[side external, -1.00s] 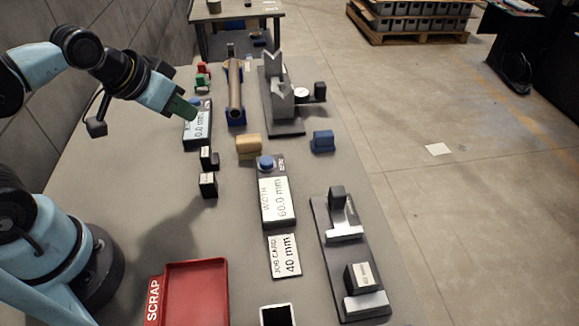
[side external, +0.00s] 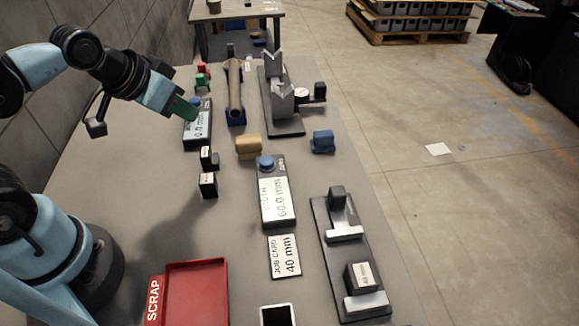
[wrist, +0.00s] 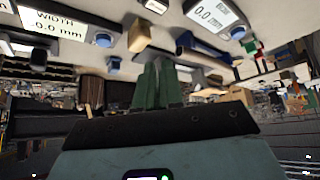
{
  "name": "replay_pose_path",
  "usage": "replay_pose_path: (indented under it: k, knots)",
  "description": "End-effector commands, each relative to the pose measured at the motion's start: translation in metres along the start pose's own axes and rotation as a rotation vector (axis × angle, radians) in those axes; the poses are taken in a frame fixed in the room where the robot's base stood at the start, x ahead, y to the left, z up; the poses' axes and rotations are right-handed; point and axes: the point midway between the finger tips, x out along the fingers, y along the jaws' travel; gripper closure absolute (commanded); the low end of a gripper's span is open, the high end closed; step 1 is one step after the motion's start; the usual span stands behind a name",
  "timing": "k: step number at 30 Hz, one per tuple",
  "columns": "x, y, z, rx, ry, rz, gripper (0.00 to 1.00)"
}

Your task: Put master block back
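My gripper (side external: 183,107) has green fingers and hangs above the back-left of the bench, over a display reading 0.0 mm (side external: 197,130). In the wrist view its fingers (wrist: 158,82) are close together with nothing visible between them. Which block is the master block is not clear from the labels. A dark block with a white label (side external: 363,275) sits on the front part of the grey fixture (side external: 333,262) at the right. Two small black labelled blocks, a rear one (side external: 208,158) and a front one (side external: 208,185), stand on the bench left of centre.
A red scrap tray (side external: 197,268) is at the front. A tan block (side external: 248,146), blue block (side external: 322,141) and V-block stand (side external: 280,100) are further back. Bare bench lies left of the small blocks.

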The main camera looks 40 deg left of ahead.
Motion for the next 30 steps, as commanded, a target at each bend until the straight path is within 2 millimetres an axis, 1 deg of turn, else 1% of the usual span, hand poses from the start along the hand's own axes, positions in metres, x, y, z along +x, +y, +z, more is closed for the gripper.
replay_pose_path:
  k: [1,2,12,20,23,26,29,30]
  knots:
    - [0.000,0.000,0.000,0.000,0.000,0.000,0.85]
    - [0.000,0.000,0.000,0.000,0.000,0.000,0.80]
    - [0.000,0.000,0.000,0.000,0.000,0.000,0.28]
    - [0.000,0.000,0.000,-0.001,0.000,0.000,0.28]
    - [-0.001,0.006,-0.004,-0.016,-0.011,0.012,0.28]
    - [-0.002,0.021,-0.014,-0.064,-0.046,0.042,0.28]
    - [-0.004,0.049,-0.029,-0.144,-0.108,0.082,0.28]
    - [-0.004,0.062,-0.035,-0.181,-0.139,0.096,0.28]
